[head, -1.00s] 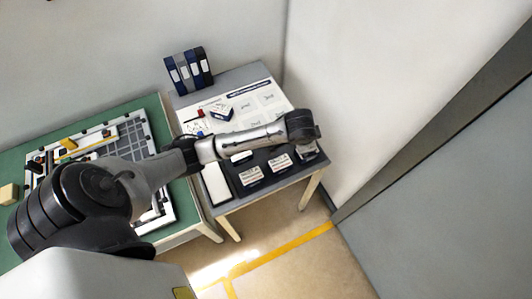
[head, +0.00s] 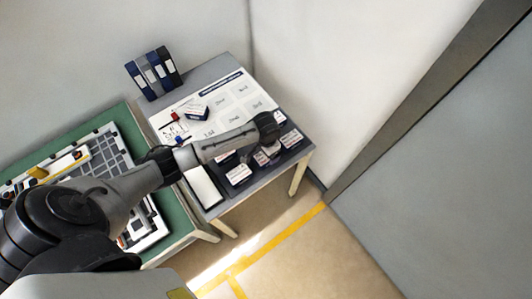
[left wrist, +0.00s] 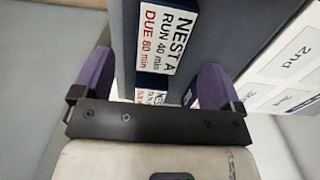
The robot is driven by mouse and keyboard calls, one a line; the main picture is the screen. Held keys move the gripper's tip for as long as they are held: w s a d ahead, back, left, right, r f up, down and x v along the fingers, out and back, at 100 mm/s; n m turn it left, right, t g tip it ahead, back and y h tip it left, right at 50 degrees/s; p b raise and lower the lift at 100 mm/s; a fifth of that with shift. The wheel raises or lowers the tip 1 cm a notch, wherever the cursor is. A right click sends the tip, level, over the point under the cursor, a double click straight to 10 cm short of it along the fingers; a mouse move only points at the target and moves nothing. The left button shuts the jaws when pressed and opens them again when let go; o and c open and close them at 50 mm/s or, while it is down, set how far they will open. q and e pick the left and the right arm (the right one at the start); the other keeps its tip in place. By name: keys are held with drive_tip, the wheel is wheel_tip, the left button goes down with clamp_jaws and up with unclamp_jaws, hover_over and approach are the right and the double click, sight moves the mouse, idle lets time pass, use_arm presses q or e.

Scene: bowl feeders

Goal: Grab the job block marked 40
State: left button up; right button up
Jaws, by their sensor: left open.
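In the left wrist view, a dark navy job block (left wrist: 128,30) carries a white label reading "NEST A, RUN 40 min, DUE 80 min". My left gripper (left wrist: 155,85) is open, with one purple finger on each side of the picture, and the labelled block lies ahead between them. A second white label with red print (left wrist: 150,97) shows just below it, partly hidden by the gripper. In the head view my left gripper (head: 267,143) is over the row of labelled blocks at the table's front; its fingers are hard to make out. My right gripper is not in view.
Binders (head: 153,73) stand behind. A green table (head: 178,212) with a gridded board adjoins at left. A wall rises right.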

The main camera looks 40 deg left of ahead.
sight(266, 158)
use_arm(q)
drive_tip(key=shift+w+f+b, duration=0.15)
drive_tip(key=shift+f+b, duration=0.05)
drive_tip(key=shift+f, duration=1.2)
drive_tip(key=shift+w+f+b, duration=0.1)
drive_tip(key=shift+f+b, duration=0.05)
drive_tip(key=shift+f, duration=1.2)
drive_tip(key=shift+c, duration=0.2)
drive_tip(key=c, duration=1)
drive_tip(key=shift+r, duration=0.1)
drive_tip(key=shift+c, duration=0.2)
